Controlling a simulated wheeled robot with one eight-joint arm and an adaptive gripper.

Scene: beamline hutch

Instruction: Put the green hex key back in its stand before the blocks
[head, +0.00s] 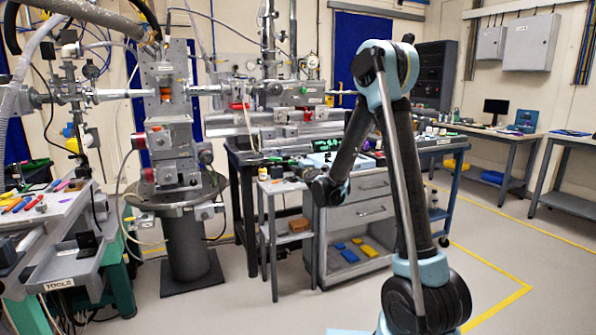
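My arm rises at the right and bends down to its wrist in front of the grey drawer cart (372,190). My gripper (302,166) is small and dark at the arm's end, near the cart's top left; its fingers are too unclear to tell open from shut. I cannot make out a green hex key or its stand for certain. Several coloured tools (30,200) lie on the bench at the far left, above a TOOLS label (59,284). Small blue blocks (347,254) and a yellow block (369,251) lie on the cart's open lower shelf.
A beamline instrument on a round pedestal (187,235) stands left of centre. A small side stand (289,238) is beside the cart. A dark blue workbench (243,170) lies behind. Desks (505,135) line the right wall. Floor at the right is clear, with yellow lines.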

